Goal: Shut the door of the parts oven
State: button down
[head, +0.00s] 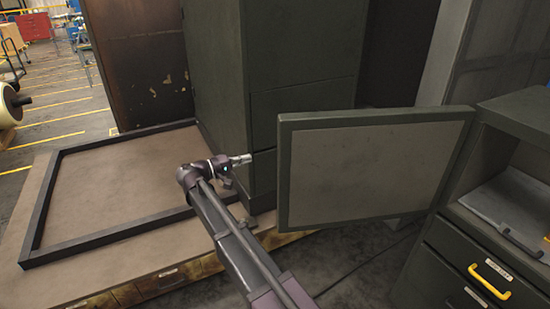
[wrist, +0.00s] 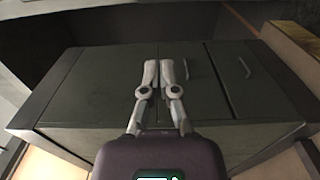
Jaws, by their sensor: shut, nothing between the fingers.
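The oven door (head: 375,168) stands wide open in the head view, a flat panel with a dark green frame and a beige inner face. Its right edge meets the left side of the dark green oven (head: 512,107), whose open compartment shows at the right. My gripper (head: 243,158) is shut and empty, to the left of the door and apart from it in the picture. In the wrist view my gripper (wrist: 165,75) has its fingers together in front of a dark cabinet. I cannot make out the oven door in the wrist view.
A tall dark green cabinet (head: 225,85) stands behind my gripper. A wooden bench (head: 110,190) with a raised black frame lies at the left. Drawers with yellow handles (head: 490,282) sit below the oven compartment. Open floor (head: 355,265) shows below the door.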

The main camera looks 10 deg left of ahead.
jog(key=shift+w+d, duration=0.1)
jog(key=w+d, duration=0.1)
jog(key=d, duration=0.8)
jog(key=shift+w, duration=0.25)
dwell(0.3)
jog(key=shift+d, duration=0.1)
dwell(0.3)
